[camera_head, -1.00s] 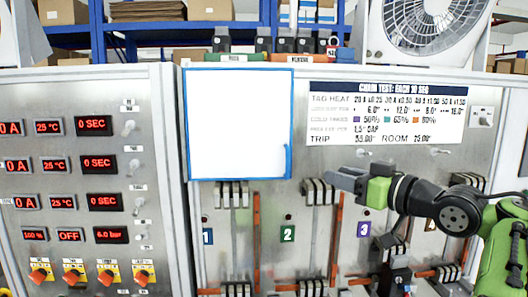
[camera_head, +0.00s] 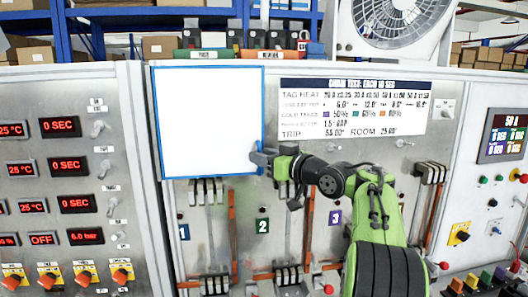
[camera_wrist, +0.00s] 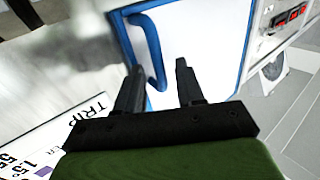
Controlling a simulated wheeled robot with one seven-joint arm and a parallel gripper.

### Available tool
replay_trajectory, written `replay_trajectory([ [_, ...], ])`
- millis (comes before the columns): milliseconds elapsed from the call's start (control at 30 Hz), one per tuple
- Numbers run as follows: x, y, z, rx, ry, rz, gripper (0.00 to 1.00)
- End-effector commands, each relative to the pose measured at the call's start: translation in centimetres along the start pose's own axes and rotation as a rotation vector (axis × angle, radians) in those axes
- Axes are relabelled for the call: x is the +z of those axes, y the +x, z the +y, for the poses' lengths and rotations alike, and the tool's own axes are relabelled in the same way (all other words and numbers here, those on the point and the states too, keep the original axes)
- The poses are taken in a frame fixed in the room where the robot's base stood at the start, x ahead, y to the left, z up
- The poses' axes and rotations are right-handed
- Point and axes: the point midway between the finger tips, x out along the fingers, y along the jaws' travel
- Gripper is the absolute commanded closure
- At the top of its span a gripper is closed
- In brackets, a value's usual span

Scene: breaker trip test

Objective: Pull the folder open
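The folder (camera_head: 211,122) is a white panel with a blue frame, upright on the front of the grey cabinet, and looks closed. Its blue handle (camera_wrist: 150,48) is on the right edge, low down. In the head view my gripper (camera_head: 262,157) is at the folder's lower right edge and covers the handle.
A printed chart (camera_head: 355,107) is right of the folder. Numbered tags and breaker columns (camera_head: 207,192) are below. Binders (camera_head: 247,54) and a fan (camera_head: 400,25) stand on top. A panel with red displays (camera_head: 68,167) is at the left.

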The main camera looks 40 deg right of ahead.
Motion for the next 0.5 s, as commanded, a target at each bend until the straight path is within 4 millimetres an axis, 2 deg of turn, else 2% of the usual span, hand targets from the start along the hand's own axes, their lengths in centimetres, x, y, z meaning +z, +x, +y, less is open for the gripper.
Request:
replay_trajectory([
  [267,0.08,0.34,0.03,0.001,0.0,0.0,0.62],
  [500,0.09,0.32,0.02,0.001,0.0,0.0,0.97],
])
